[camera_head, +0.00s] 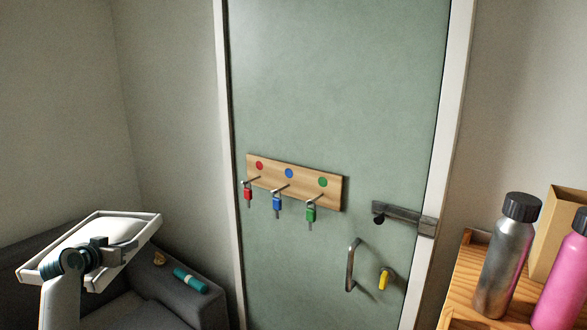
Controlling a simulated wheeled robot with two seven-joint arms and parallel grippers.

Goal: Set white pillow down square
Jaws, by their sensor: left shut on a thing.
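My left gripper (112,250) comes in from the lower left over this rim and is shut on the near side of the pillow. The gripper and wrist hide part of the pillow, so the exact grip and whether it touches the rim cannot be told. The pillow and rim appear turned at an angle in the picture, above a dark grey sofa (190,305). My right gripper is not in view.
A teal rolled item (190,280) and a small tan item (159,259) lie on the sofa arm. A green door (340,90) bears a key rack (295,182) and a handle (351,265). Bottles (507,255) stand on a wooden shelf (465,290) at right.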

